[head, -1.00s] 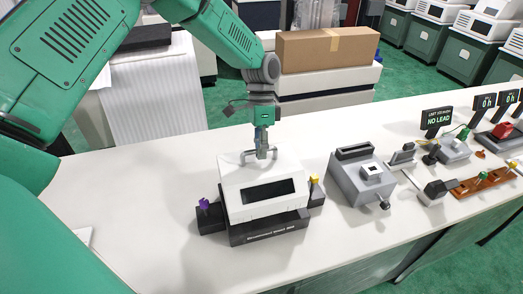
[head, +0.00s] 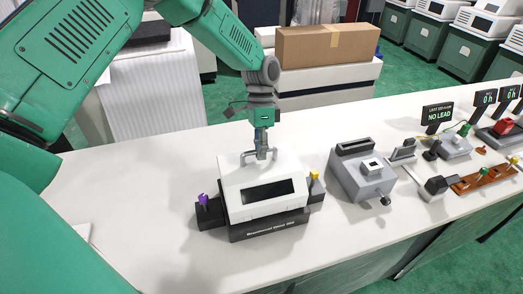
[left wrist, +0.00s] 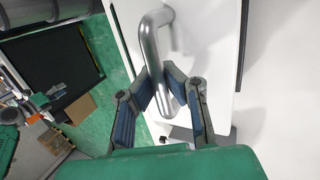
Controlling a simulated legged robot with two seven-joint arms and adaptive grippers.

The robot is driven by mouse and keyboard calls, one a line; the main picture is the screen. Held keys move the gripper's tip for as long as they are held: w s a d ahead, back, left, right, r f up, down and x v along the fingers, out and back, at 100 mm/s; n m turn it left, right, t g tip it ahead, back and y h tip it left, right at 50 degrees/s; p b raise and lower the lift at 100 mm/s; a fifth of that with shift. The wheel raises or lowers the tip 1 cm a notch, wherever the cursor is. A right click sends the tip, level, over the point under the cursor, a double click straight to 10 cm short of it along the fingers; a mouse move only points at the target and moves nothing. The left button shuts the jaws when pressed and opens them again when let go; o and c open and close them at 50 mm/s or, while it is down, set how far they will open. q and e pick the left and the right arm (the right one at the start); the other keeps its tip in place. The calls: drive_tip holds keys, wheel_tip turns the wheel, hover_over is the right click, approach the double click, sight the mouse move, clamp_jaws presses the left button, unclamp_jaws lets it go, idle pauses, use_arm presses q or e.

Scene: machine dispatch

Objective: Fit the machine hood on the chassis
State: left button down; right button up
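The white machine hood (head: 255,209) with a dark window sits over the black chassis (head: 268,232), roughly squared to it. Whether it is fully seated I cannot tell. The chassis has a purple knob (head: 202,199) on its left side and a yellow knob (head: 314,175) on its right. My left gripper (head: 262,153) is at the metal handle on top of the hood. In the left wrist view its blue-padded fingers (left wrist: 158,95) close around the handle bar (left wrist: 150,45). My right gripper is not in view.
A grey device (head: 350,178) stands to the right of the chassis. Farther right are a "NO LEAD" sign (head: 437,116) and small parts on the white table (head: 130,215). A cardboard box (head: 328,44) is behind. The table left of and before the chassis is clear.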

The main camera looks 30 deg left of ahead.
use_arm(q)
drive_tip(key=shift+f, duration=0.55)
drive_tip(key=c, duration=1.6)
unclamp_jaws()
drive_tip(key=shift+c, duration=0.2)
drive_tip(key=shift+w+r, duration=0.1)
drive_tip(key=shift+r, duration=0.1)
drive_tip(key=v, duration=1.1)
drive_tip(key=shift+r, duration=0.25)
drive_tip(key=shift+a, duration=0.1)
